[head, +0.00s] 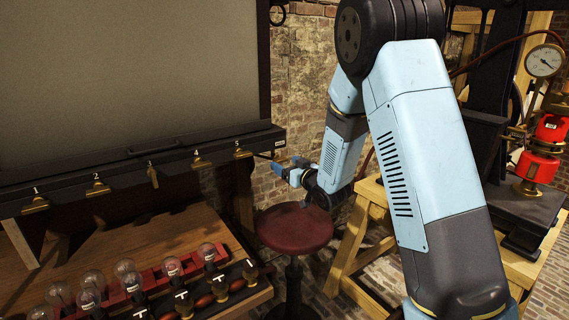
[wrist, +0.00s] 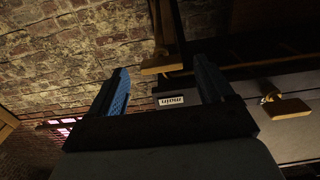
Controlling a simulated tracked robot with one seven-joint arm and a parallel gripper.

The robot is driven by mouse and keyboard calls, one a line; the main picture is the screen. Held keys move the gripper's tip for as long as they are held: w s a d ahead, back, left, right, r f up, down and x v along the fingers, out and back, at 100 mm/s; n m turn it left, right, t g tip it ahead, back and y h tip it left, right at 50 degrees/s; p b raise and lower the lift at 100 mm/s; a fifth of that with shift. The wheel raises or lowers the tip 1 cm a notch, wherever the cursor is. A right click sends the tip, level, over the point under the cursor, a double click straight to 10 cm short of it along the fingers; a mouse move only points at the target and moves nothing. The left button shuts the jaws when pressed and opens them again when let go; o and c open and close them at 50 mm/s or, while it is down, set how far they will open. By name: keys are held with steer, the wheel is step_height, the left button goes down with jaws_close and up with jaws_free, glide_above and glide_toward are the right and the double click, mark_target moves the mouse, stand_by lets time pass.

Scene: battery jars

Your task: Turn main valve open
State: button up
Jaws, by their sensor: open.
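My gripper (wrist: 161,74) is open, its two blue fingers apart with nothing gripped. In the wrist view a brass-coloured handle (wrist: 162,65) appears between the fingertips, below a dark upright bar; I cannot tell how deep between them it is. It looks like the main valve's handle, as a white label (wrist: 171,101) reading "main" upside down sits close to it. In the head view my gripper (head: 286,167) is just right of the end of the dark rail (head: 130,170). The main valve's handle is not clear there.
Brass handles numbered 1 to 5 line the rail; the one marked 5 (head: 241,154) is nearest my gripper. A red round stool (head: 295,228) stands below the gripper. Glass bulbs (head: 125,268) fill the bench at lower left. A red valve and gauge (head: 544,62) stand at right.

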steer(key=shift+x, duration=1.35)
steer(key=shift+d, duration=0.1)
steer(key=c, duration=1)
